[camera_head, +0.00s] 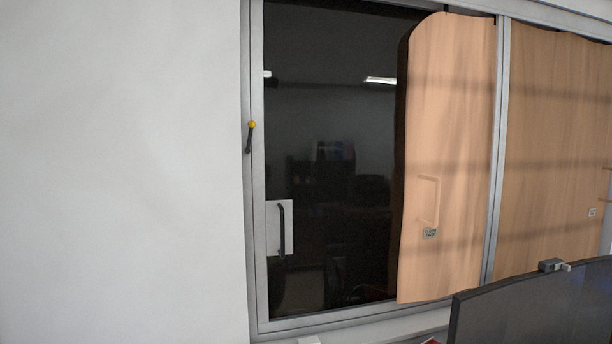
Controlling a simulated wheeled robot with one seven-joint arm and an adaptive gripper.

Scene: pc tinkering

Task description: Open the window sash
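The window sash (257,290) has a grey frame around a dark glass pane (330,130) that reflects a room. A dark vertical pull handle (282,230) sits on a light plate (273,245) at the lower left of the pane. A small dark lever with a yellow knob (252,125) is on the left frame; the lever hangs downward from the knob. The sash's left edge appears to lie against the outer frame. My gripper is not in view.
Wood-coloured panels (455,120) cover the right part of the window. A dark monitor (540,305) with a small device on top (553,265) stands at the lower right. A sill (380,328) runs below the window. Bare white wall (120,170) fills the left.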

